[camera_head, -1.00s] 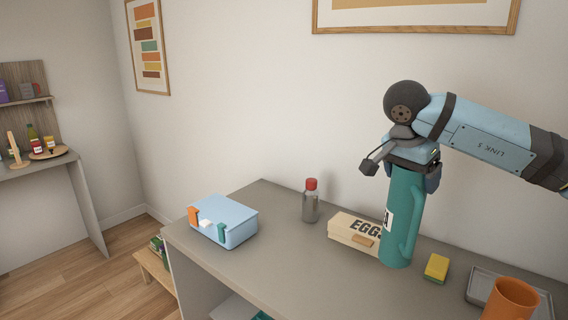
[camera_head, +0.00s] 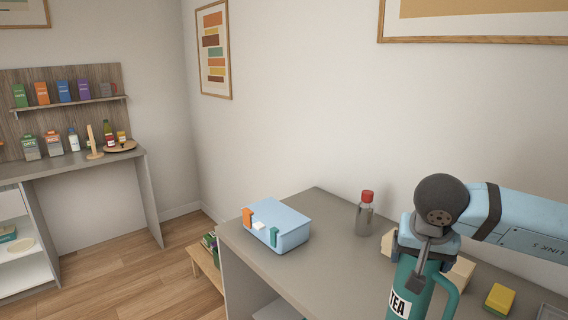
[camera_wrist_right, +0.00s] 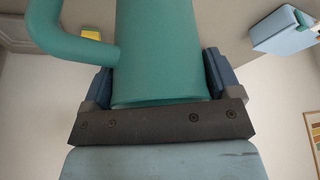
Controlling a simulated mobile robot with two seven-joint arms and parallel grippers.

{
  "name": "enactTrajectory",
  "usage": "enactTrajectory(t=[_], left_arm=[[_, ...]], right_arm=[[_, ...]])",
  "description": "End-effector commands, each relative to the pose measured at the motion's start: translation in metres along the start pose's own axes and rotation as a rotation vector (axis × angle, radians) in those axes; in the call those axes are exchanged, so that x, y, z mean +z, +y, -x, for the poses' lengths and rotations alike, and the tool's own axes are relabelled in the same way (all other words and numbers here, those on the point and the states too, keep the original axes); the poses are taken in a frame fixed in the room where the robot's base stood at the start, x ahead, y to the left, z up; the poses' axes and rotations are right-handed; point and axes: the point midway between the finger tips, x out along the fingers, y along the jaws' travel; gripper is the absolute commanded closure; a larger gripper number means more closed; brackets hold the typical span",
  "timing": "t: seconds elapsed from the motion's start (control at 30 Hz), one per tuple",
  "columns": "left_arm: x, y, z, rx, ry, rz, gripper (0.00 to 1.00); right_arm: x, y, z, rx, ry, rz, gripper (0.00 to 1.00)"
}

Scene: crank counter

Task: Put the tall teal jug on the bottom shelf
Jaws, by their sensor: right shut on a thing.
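The tall teal jug (camera_head: 415,291), with a white label reading TEA and a side handle, is in the lower right of the head view. My right gripper (camera_head: 424,255) is shut on its upper part from above, and the jug hangs roughly upright. In the right wrist view the jug (camera_wrist_right: 160,50) sits between both fingers of the gripper (camera_wrist_right: 158,82), its handle to the left. The jug's base is cut off in the head view. White shelves (camera_head: 22,262) stand at the far left, partly cut off. My left gripper is out of view.
On the grey counter (camera_head: 310,268) are a pale blue box (camera_head: 281,229), a red-capped bottle (camera_head: 365,213), a yellow sponge (camera_head: 499,299) and a carton (camera_head: 461,272) partly hidden behind the jug. A low wooden bench (camera_head: 206,268) stands left of the counter. Open floor (camera_head: 130,283) lies between the counters.

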Motion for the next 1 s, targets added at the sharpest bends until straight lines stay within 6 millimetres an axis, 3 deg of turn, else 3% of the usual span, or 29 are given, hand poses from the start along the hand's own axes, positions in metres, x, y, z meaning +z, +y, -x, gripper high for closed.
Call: enactTrajectory(t=[0.2,0.47,0.77,1.0], left_arm=[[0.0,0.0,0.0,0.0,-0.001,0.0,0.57],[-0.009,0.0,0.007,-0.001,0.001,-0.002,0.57],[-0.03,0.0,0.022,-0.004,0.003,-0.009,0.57],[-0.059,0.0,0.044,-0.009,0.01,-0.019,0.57]], right_arm=[[0.014,-0.01,-0.004,-0.039,0.004,0.078,0.9],[0.012,-0.009,0.001,-0.047,0.002,0.098,0.9],[0.013,-0.007,0.008,-0.068,-0.001,0.149,0.9],[0.015,-0.005,0.02,-0.099,-0.004,0.222,0.9]])
